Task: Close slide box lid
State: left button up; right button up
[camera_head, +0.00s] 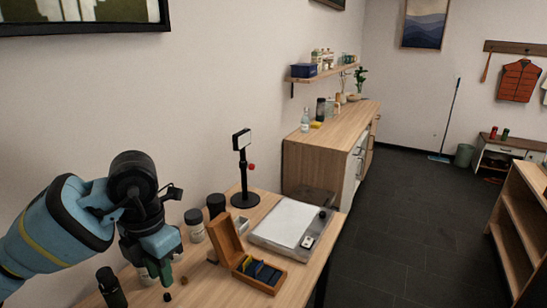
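The slide box (277,290) is an orange-brown wooden box on the table, with dark slides standing in it. Its lid (227,240) is open, raised and leaning back on the left side of the box. My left gripper (161,272) points down over the table, to the left of the lid and apart from it. Its fingertips are small and dark green, and I cannot tell how far apart they are. My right gripper is out of view.
On the table (232,291), dark-lidded jars (195,226) stand behind the box, with a black stand (244,200) farther back. A dark bottle (111,288) and small dark pieces (184,281) are near my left gripper.

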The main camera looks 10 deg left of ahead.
aim_at(223, 234)
jog(key=k+l, duration=0.75)
jog(key=k, duration=0.1)
